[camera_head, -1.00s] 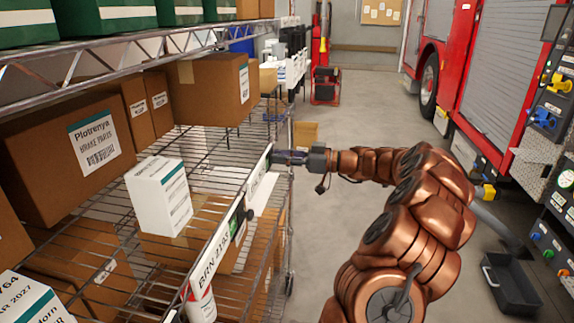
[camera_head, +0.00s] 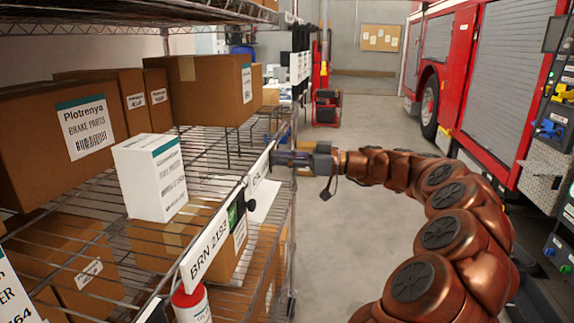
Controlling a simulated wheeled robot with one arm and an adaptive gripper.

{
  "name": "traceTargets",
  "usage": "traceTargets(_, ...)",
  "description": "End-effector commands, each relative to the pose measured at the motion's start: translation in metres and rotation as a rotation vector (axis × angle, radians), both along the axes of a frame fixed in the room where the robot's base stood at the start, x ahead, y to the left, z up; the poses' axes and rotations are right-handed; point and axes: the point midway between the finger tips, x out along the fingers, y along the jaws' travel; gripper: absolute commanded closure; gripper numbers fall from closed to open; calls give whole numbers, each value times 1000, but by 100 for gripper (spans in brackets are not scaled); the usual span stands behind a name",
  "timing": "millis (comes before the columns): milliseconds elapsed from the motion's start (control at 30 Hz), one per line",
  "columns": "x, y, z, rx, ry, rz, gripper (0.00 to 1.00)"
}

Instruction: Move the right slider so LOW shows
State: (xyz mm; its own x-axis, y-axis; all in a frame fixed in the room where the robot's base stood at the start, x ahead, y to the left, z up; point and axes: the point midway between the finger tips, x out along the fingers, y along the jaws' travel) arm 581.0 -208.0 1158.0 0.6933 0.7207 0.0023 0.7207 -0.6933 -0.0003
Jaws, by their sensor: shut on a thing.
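A white label strip reading "BRN 2192" (camera_head: 210,247) runs along the front edge of the middle wire shelf. Towards its far part are a green patch (camera_head: 233,214) and a small black knob (camera_head: 250,205). Beyond that is another white strip section (camera_head: 262,168) with lettering too small and oblique to read in full. My gripper (camera_head: 275,157) meets the shelf edge at this far section, shut on what seems to be the right slider's knob, which the fingers hide. I cannot see the word LOW.
A white box (camera_head: 150,177) and brown cartons, including a Plotrenya box (camera_head: 85,130), stand on the wire shelves. A red-capped white bottle (camera_head: 191,303) is below the strip. A red fire truck (camera_head: 470,85) stands right; the floor (camera_head: 340,215) between is clear.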

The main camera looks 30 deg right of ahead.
Motion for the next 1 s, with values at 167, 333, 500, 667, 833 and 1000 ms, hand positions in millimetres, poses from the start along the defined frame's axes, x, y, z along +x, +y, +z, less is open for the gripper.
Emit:
traceTargets(167,-1,3,1,1,0,9,100)
traceTargets(333,-1,3,0,1,1,9,74)
traceTargets(500,-1,2,0,1,2,6,56)
traceTargets(667,-1,1,-1,1,2,5,52)
traceTargets(833,-1,0,-1,1,2,3,52)
traceTargets(1000,-8,-9,0,1,1,0,52)
